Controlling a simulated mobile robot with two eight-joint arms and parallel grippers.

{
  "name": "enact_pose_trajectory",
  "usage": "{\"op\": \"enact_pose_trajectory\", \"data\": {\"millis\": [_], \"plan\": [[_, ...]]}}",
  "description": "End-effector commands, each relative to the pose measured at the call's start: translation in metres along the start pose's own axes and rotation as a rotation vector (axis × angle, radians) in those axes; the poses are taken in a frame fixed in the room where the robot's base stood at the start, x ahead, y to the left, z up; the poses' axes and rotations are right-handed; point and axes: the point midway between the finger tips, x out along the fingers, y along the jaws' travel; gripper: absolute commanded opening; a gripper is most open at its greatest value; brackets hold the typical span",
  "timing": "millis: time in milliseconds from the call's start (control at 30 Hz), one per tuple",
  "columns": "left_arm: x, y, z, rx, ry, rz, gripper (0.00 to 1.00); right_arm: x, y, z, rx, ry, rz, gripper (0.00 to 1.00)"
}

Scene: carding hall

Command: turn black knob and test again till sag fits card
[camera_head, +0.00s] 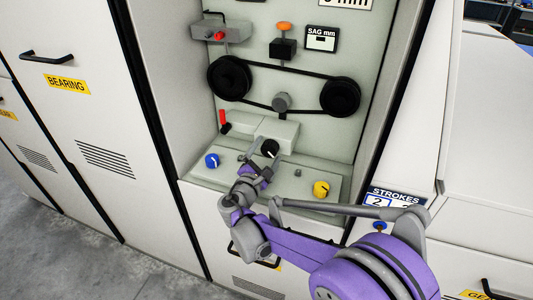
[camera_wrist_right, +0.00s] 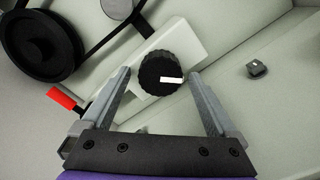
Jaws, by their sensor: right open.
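The black knob (camera_head: 270,148) sits on a pale block on the ledge below the belt. In the right wrist view the black knob (camera_wrist_right: 166,73) has a white mark pointing right. My right gripper (camera_head: 257,163) is in front of the knob. In the wrist view its open fingers (camera_wrist_right: 163,85) stand on either side of the knob, with gaps visible; contact is not seen. The sag display (camera_head: 321,39), labelled SAG mm, shows no readable number. The card (camera_head: 345,3) above it is cut off at the top, ending in "mm". My left gripper is not in view.
A belt runs around two black pulleys (camera_head: 229,78) (camera_head: 340,96). An orange-topped plunger (camera_head: 284,27) stands above it. A red lever (camera_head: 223,118), blue knob (camera_head: 211,160) and yellow knob (camera_head: 321,188) surround the work area. A STROKES counter (camera_head: 395,197) is at right.

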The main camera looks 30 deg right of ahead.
Motion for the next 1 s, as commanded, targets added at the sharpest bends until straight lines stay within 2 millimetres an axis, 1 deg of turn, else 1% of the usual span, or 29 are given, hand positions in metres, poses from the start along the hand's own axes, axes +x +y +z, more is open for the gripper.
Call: {"op": "enact_pose_trajectory", "data": {"millis": [67,167,267,500,600,767,1000], "plan": [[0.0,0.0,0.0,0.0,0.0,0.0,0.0,-0.003,0.0,0.0,0.0,0.001,0.001,0.94],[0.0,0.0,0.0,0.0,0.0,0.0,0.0,-0.013,0.001,-0.001,0.001,0.002,0.002,0.94],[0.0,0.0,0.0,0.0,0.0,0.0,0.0,-0.03,0.0,-0.001,0.001,0.004,0.002,0.94],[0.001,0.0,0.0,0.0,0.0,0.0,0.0,-0.079,0.001,-0.001,0.001,0.004,0.002,0.94],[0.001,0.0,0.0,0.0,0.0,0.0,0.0,-0.094,0.001,-0.001,0.0,0.003,0.002,0.94],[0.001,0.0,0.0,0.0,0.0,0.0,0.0,-0.107,0.0,0.0,0.0,0.001,0.001,0.94],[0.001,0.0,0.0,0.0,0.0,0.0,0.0,-0.108,0.0,0.0,0.0,0.0,0.0,0.94]]}}
